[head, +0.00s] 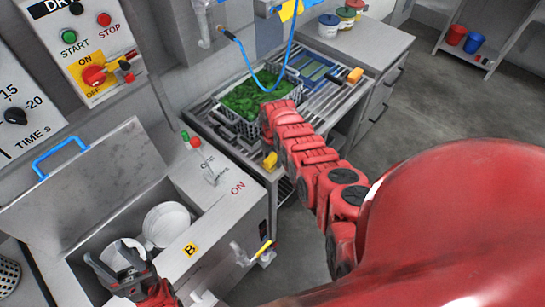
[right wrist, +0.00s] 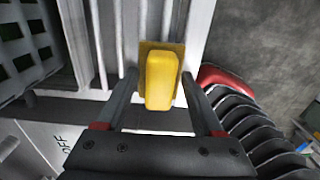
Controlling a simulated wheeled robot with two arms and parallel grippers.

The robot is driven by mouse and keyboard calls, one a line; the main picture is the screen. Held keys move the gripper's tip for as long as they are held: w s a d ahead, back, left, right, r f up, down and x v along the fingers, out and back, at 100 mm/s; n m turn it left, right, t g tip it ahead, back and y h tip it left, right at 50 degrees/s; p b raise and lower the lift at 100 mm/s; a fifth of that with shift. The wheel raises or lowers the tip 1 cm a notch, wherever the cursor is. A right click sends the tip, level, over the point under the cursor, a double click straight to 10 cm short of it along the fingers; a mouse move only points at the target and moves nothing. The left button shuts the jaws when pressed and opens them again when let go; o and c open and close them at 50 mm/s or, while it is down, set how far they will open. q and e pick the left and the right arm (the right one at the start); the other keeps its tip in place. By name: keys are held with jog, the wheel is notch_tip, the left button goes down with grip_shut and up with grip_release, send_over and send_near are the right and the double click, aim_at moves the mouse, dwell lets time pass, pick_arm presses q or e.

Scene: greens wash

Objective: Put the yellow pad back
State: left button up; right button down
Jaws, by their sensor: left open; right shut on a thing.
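The yellow pad (right wrist: 161,80) is between the two fingers of my right gripper (right wrist: 160,92) in the right wrist view. The gripper is shut on it. A flat, darker yellow patch (right wrist: 148,47) shows right behind the pad, over the slatted rack (right wrist: 100,45). In the head view the pad (head: 270,161) is at the near corner of the rack (head: 318,75), and my right gripper is mostly hidden by its arm. I cannot tell whether the pad touches the rack. My left gripper (head: 122,272) is open and empty above the sink at lower left.
A basket of greens (head: 252,101) stands on the rack beside my right arm. White round vessels (head: 166,222) lie in the sink. A blue hose (head: 289,55) hangs over the basket.

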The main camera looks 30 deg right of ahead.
jog(key=shift+f, duration=0.1)
grip_release()
